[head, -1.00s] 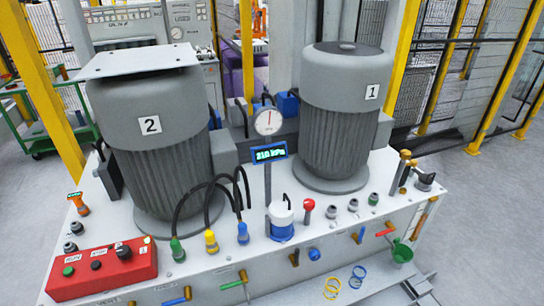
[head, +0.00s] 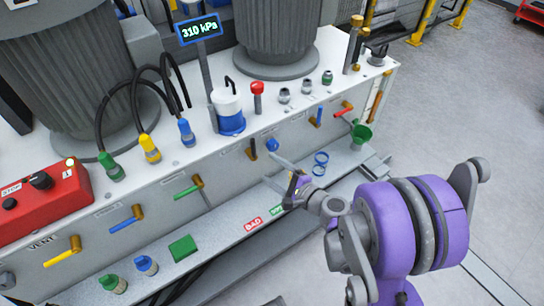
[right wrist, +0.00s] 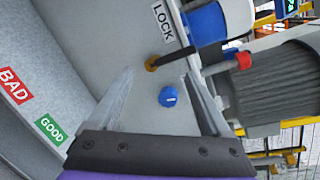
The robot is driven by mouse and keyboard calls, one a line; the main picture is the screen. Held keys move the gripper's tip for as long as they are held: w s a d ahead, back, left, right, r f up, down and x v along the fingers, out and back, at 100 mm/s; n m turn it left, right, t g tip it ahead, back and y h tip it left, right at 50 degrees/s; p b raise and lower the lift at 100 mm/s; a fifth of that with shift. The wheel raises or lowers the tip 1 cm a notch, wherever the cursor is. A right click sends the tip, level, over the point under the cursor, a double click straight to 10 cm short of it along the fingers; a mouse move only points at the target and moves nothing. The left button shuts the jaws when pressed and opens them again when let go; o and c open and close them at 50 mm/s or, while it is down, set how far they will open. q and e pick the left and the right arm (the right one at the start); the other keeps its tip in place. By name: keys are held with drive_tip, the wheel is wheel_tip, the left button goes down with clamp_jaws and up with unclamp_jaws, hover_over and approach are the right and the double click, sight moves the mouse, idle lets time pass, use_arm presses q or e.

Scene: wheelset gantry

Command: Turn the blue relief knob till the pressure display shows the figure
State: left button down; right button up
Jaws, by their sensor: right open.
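The blue relief knob (head: 272,144) sits on the front face of the white unit. In the right wrist view the knob (right wrist: 168,97) lies between my two open fingers, apart from both of them. My right gripper (head: 278,170) is open and empty, just in front of and a little below the knob in the head view; its fingers also show in the right wrist view (right wrist: 155,95). The pressure display (head: 199,29) reads 310 kPa. My left gripper is not in view.
A lever (head: 251,149) beside the knob, by the LOCK label (right wrist: 164,23), stands close to the fingers. A red-capped fitting (head: 257,97) is above.

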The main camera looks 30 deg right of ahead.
sight(275, 148)
drive_tip(key=d+f+m+t+h+b, duration=0.2)
drive_tip(key=d+f+m+h, duration=0.15)
drive_tip(key=d+m, duration=0.3)
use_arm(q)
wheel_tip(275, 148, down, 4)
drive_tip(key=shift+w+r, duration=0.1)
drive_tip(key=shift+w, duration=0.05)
use_arm(e)
drive_tip(key=shift+n+y, duration=0.25)
drive_tip(key=shift+y, duration=0.1)
drive_tip(key=w, duration=1.1)
drive_tip(key=shift+f, duration=0.35)
drive_tip(key=shift+s, duration=0.1)
drive_tip(key=c, duration=1.3)
clamp_jaws()
